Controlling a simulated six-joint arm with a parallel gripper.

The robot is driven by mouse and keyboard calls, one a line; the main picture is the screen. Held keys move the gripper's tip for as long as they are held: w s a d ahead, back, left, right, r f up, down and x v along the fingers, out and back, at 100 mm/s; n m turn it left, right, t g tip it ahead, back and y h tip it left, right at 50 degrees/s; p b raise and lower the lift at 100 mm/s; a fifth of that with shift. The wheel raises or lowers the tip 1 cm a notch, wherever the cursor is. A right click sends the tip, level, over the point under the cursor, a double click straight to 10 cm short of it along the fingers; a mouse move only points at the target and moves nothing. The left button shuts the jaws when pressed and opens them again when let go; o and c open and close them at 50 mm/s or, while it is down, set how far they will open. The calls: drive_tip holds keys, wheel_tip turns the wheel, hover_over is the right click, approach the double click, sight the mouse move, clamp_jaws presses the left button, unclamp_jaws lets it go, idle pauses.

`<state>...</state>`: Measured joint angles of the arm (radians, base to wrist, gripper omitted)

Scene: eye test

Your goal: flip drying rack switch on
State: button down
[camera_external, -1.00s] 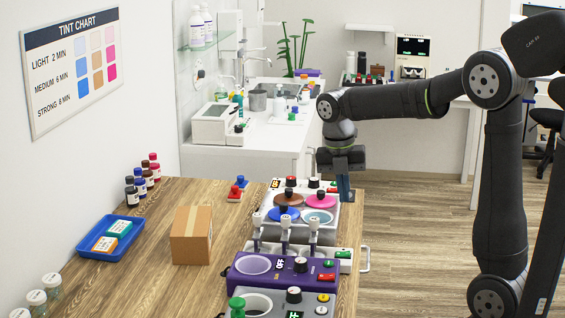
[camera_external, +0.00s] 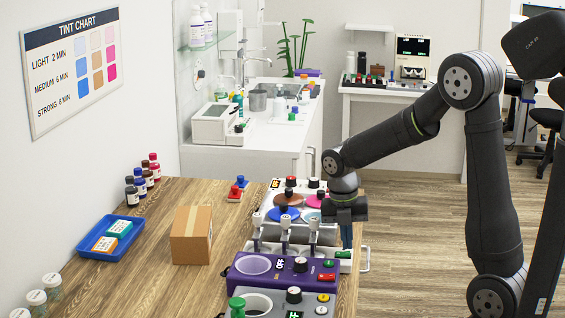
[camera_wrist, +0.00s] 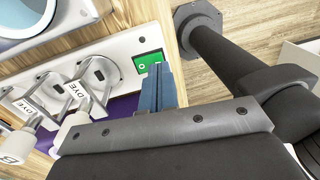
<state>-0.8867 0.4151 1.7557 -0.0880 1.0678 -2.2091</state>
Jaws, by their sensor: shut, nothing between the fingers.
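My gripper (camera_external: 346,238) is over the right end of a white rack-like unit (camera_external: 268,246) with several upright levers. Its blue fingers (camera_wrist: 158,88) are shut and empty in the wrist view. A green switch (camera_wrist: 142,64) with a small pale mark is set in the unit's white end plate, and the fingertips are right at it, covering part of it. The switch also shows in the external view (camera_external: 342,254), just below the fingers. Whether the fingers touch it I cannot tell. DYE tags (camera_wrist: 76,88) hang on the metal holders beside it.
A purple box (camera_external: 245,279) with an OFF display, a knob and red and green switches stands just in front. Behind is a tray unit with coloured round bowls (camera_external: 289,199). A cardboard box (camera_external: 190,236) stands left.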

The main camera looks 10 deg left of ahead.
drive_tip(key=shift+d+f, duration=0.1)
drive_tip(key=shift+f, duration=0.45)
drive_tip(key=shift+d+f, duration=0.15)
drive_tip(key=shift+f, duration=0.15)
drive_tip(key=shift+a+r, duration=0.2)
drive_tip(key=shift+a, duration=0.65)
drive_tip(key=shift+r, duration=0.1)
